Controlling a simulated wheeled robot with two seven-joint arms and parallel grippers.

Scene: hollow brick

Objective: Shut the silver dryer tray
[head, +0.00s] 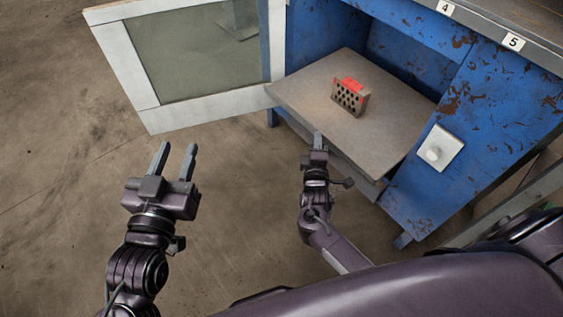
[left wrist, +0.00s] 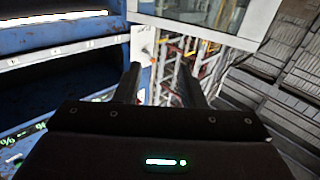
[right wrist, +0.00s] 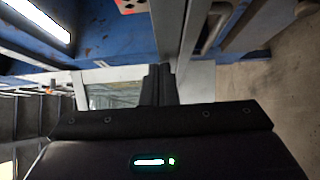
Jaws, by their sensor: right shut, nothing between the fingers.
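The silver dryer tray (head: 310,95) sticks out of the blue dryer (head: 480,120), its front edge pointing toward me. A hollow brick (head: 348,97) with a red top and dark holes stands on it. My right gripper (head: 318,140) is at the tray's front edge, its fingers together and empty; I cannot tell if they touch it. The shut fingers also show in the right wrist view (right wrist: 160,82), with part of the brick (right wrist: 130,5) at the top. My left gripper (head: 175,160) is open and empty, over the floor to the left of the tray.
The dryer's white-framed glass door (head: 132,62) stands open on the left. A white panel with a round knob (head: 438,148) is on the dryer front, right of the tray. The concrete floor (head: 55,150) on the left is clear.

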